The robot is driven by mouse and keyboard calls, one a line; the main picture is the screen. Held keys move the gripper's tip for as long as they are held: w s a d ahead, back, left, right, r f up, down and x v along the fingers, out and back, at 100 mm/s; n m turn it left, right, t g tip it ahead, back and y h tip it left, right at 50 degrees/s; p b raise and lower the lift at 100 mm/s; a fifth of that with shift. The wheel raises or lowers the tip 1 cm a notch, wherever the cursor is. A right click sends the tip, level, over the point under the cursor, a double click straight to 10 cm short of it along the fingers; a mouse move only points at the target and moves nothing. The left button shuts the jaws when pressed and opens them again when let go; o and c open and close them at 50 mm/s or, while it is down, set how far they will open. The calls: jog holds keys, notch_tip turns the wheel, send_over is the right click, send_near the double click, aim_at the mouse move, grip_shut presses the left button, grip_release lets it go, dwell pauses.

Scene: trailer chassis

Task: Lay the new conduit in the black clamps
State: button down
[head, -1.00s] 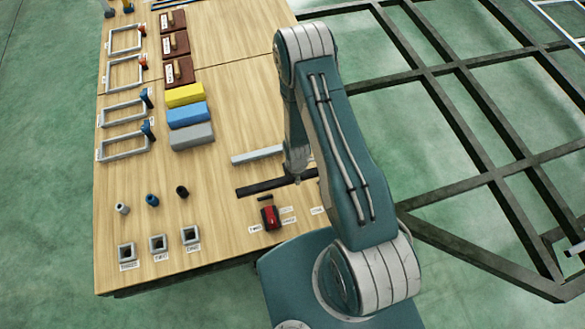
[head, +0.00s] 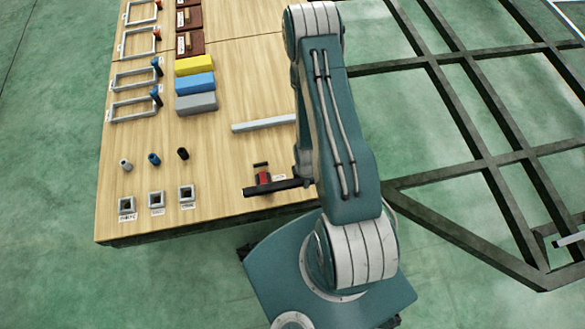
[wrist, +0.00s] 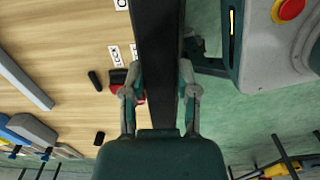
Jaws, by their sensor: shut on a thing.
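My gripper (wrist: 160,82) is shut on a long dark bar, likely the new conduit (wrist: 159,30), with one finger on each side of it. In the head view the conduit (head: 270,188) sticks out left of my arm near the table's front edge and overlaps a red item. It appears raised above the tabletop. Its right part and my gripper are mostly hidden behind my arm in the head view. The black clamps cannot be made out clearly in either view.
The wooden table (head: 235,155) holds a light grey bar (head: 264,124), a red-and-black item (head: 263,178), yellow, blue and grey blocks (head: 196,102), and small sockets (head: 186,193). The dark trailer chassis frame (head: 470,130) stands to the right. Green floor lies between.

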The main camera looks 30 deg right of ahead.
jog(key=w+d+f, duration=0.1)
jog(key=w+f, duration=0.2)
jog(key=w, duration=0.1)
jog(key=w+d+f, duration=0.2)
jog(key=w+f, duration=0.1)
jog(key=w, duration=0.1)
jog(key=w+d+f, duration=0.1)
jog(key=w+f, duration=0.2)
jog(key=w, duration=0.1)
jog(key=shift+w+d+f, duration=0.25)
jog(key=shift+w+d, duration=0.05)
jog(key=shift+d, duration=0.1)
jog(key=shift+w+d+f, duration=0.1)
jog(key=shift+w+f, duration=0.05)
jog(key=shift+f, duration=1.55)
jog(key=shift+c, duration=1.9)
grip_release()
